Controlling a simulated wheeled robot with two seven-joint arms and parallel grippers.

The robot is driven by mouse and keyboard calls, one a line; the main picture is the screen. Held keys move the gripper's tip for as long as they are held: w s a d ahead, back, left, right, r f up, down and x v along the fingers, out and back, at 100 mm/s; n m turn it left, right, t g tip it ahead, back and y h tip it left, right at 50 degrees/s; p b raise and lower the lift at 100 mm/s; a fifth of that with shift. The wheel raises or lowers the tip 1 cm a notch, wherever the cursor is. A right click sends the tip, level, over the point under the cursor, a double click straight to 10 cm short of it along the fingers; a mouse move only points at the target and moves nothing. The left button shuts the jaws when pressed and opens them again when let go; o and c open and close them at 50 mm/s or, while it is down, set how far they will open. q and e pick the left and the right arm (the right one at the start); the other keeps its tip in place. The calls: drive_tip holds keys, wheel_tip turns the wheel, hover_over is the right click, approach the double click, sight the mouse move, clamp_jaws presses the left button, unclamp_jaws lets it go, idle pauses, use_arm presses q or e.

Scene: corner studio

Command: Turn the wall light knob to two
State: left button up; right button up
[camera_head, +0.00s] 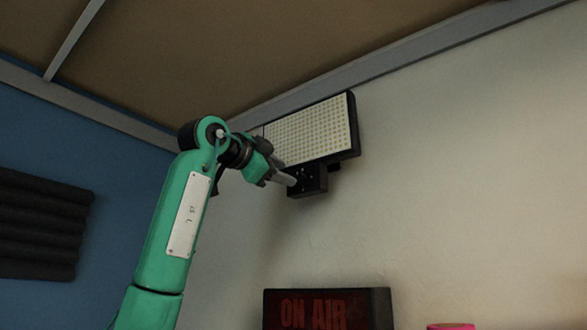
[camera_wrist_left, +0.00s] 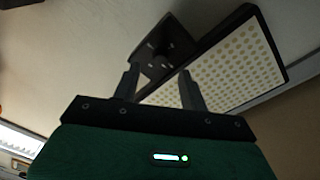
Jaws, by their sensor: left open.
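The wall light is a black-framed panel of small pale lamps (camera_head: 318,132), high on the wall. A small black control box (camera_head: 316,182) hangs under its lower edge. In the left wrist view the box (camera_wrist_left: 148,62) carries pale marks around a dark round knob (camera_wrist_left: 178,44); which mark it points to I cannot tell. My left gripper (camera_head: 289,180) reaches up to the box's left side. In the wrist view its two fingers (camera_wrist_left: 158,70) stand apart with nothing between them, just short of the knob. Contact is not clear. My right gripper is not in view.
The light panel (camera_wrist_left: 232,62) lies close to the right finger in the wrist view. A dark ON AIR sign (camera_head: 328,309) stands lower down, with a pink object (camera_head: 452,326) to its right. Dark ridged foam (camera_head: 40,225) is on the blue wall. The wall to the right is bare.

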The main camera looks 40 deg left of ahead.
sight(297, 177)
use_arm(q)
drive_tip(key=shift+w+p, duration=0.65)
drive_tip(key=shift+w, duration=1.4)
clamp_jaws()
